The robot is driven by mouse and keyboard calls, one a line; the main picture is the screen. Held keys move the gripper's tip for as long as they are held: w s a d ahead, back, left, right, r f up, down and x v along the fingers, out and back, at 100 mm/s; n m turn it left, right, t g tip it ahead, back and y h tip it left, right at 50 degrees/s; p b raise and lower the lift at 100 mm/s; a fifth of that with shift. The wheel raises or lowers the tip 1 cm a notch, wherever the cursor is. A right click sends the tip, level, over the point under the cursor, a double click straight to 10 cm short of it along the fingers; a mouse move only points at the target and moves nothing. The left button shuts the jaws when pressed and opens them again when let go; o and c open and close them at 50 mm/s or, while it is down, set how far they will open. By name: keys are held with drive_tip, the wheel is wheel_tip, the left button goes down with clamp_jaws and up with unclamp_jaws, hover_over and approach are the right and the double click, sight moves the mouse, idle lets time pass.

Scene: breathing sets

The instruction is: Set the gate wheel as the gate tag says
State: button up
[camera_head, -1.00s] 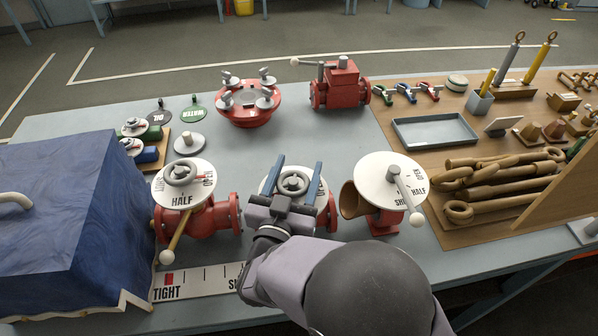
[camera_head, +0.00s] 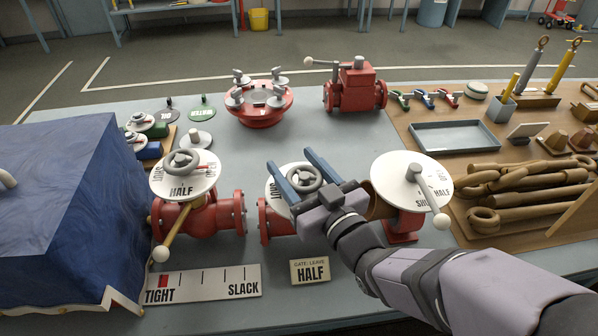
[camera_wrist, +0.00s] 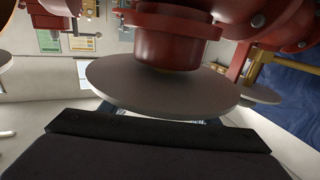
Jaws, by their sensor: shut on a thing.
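The gate tag (camera_head: 311,271) stands at the table's front and reads "GATE: LEAVE HALF". Behind it is the middle red valve (camera_head: 271,222), with a grey handwheel (camera_head: 304,179) over a white dial (camera_head: 274,197). My gripper (camera_head: 290,160) is shut on this handwheel, one blue finger on each side. My gripper and arm cover much of the dial; only part of a "SHUT" label shows, and I cannot read the wheel's setting. In the wrist view, a disc's edge (camera_wrist: 165,98) and red valve parts (camera_wrist: 165,40) show; the blue fingers are mostly hidden.
A left red valve (camera_head: 205,217) has a similar dial and a yellow lever. A right valve's dial (camera_head: 400,175) with a grey lever is close beside my gripper. A tight-to-slack scale (camera_head: 203,284) lies in front. A blue-covered box (camera_head: 55,215) fills the left.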

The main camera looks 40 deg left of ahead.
sight(321, 185)
drive_tip(key=n+g+y, duration=0.1)
drive_tip(key=n+g, duration=0.1)
drive_tip(key=g, duration=0.1)
drive_tip(key=shift+s, duration=0.15)
drive_tip(key=shift+s+a+r+n+g+p, duration=0.1)
drive_tip(key=shift+s+n+g+p, duration=0.15)
drive_tip(key=shift+n+g, duration=0.7)
drive_tip(key=shift+s+a+n+g+p, duration=0.2)
drive_tip(key=shift+n+g, duration=0.35)
drive_tip(key=shift+g, duration=0.8)
drive_tip(key=shift+s+d+r+g, duration=0.1)
drive_tip(key=shift+d+g, duration=0.05)
drive_tip(key=shift+g, duration=0.15)
drive_tip(key=o, duration=1)
drive_tip(key=shift+d, duration=0.1)
drive_tip(key=shift+d+f, duration=0.2)
drive_tip(key=shift+d, duration=0.05)
drive_tip(key=shift+w+d+r+b, duration=0.1)
drive_tip(key=shift+d+b, duration=0.45)
drive_tip(key=shift+d, duration=1.1)
drive_tip(key=shift+w+d+b, duration=0.1)
drive_tip(key=shift+d+b, duration=0.4)
drive_tip(key=shift+d, duration=1.15)
drive_tip(key=shift+o, duration=0.3)
